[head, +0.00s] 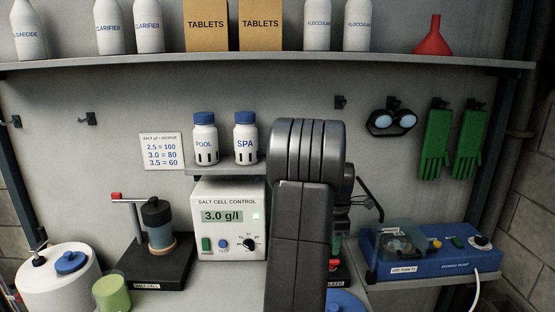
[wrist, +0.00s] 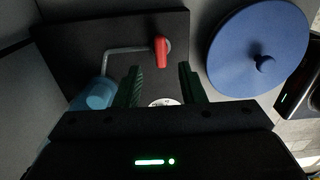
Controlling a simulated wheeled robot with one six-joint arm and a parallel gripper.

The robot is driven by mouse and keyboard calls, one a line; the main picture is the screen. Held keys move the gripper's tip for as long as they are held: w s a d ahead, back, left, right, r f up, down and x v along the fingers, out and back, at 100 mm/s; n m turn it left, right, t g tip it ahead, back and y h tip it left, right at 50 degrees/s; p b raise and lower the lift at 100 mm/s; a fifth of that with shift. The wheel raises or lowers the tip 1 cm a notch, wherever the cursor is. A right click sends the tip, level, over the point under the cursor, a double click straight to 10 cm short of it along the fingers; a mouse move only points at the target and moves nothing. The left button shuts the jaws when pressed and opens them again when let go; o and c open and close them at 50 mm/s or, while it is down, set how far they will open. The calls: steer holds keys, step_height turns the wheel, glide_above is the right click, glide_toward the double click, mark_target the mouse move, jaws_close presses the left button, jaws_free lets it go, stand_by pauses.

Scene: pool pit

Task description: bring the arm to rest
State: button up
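My arm (head: 300,210) rises in the middle of the head view and hides what is behind it, including most of my gripper. In the wrist view my gripper (wrist: 159,68) shows two dark green fingers standing apart. No held object shows between them. Beyond the fingertips is a red handle (wrist: 161,50) on a grey bent rod, over a dark base plate (wrist: 75,45). I cannot tell whether the fingers touch anything. A small pale round part (wrist: 164,102) shows low between the fingers.
A blue round lid (wrist: 250,55) lies right of the fingers in the wrist view. In the head view the salt cell stand (head: 155,260) and control box (head: 228,235) are left of my arm, the blue dosing pump (head: 425,263) right. A shelf (head: 270,62) runs above.

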step_height(320, 180, up, 9)
step_height(320, 180, down, 15)
steer(key=shift+r+p, duration=0.15)
steer(key=shift+p, duration=0.2)
steer(key=m, duration=0.4)
steer(key=shift+m, duration=2.6)
steer(key=shift+r, duration=0.1)
